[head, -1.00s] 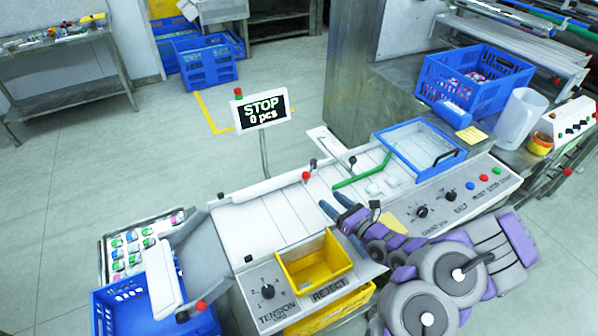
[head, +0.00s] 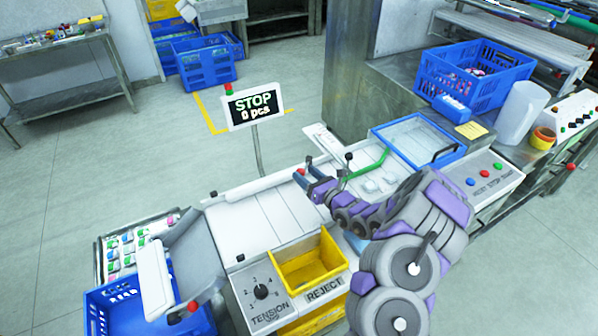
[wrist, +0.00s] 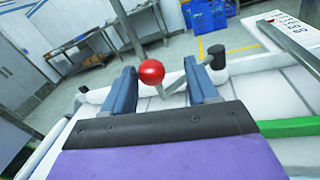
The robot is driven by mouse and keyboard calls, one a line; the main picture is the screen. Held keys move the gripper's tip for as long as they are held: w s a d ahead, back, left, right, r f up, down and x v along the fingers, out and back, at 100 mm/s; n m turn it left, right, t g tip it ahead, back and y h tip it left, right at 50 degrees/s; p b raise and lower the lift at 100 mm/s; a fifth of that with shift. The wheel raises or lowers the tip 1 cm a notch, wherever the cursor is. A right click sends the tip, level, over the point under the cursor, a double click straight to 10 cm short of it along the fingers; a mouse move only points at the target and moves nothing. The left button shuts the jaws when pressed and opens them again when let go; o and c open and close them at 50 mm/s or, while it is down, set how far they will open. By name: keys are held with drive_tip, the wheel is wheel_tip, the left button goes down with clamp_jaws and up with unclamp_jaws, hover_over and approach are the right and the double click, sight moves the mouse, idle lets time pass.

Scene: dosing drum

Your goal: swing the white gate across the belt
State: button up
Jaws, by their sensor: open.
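The white gate (head: 255,187) is a long bar lying along the far edge of the white belt (head: 262,222). A red knob (head: 299,171) stands at its right end. My gripper (head: 308,172) is open over the far side of the belt, close to this knob. In the wrist view the red knob (wrist: 151,71) shows between the two blue-grey fingers, nearer the left one, with a pale stem below it. I cannot tell whether a finger touches it. My gripper hides part of the gate's end.
A green bar (head: 366,164) and a black knob (head: 348,157) are just right of my gripper. A yellow reject bin (head: 308,262) sits at the near side. The STOP display (head: 253,106) stands beyond the belt. A blue-framed cover (head: 418,142) is at right.

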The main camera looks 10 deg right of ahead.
drive_tip(key=x, duration=0.3)
drive_tip(key=shift+w+a+b, duration=0.15)
drive_tip(key=shift+a+b, duration=0.15)
drive_tip(key=shift+a, duration=0.3)
drive_tip(key=shift+w+a, duration=0.25)
drive_tip(key=shift+a, duration=0.25)
drive_tip(key=shift+d+r, duration=0.1)
drive_tip(key=shift+d, duration=0.4)
drive_tip(key=shift+c, duration=0.2)
drive_tip(key=shift+d, duration=0.2)
drive_tip(key=c, duration=0.3)
drive_tip(key=shift+a, duration=0.4)
drive_tip(key=c, duration=0.5)
drive_tip(key=shift+d, duration=0.15)
clamp_jaws()
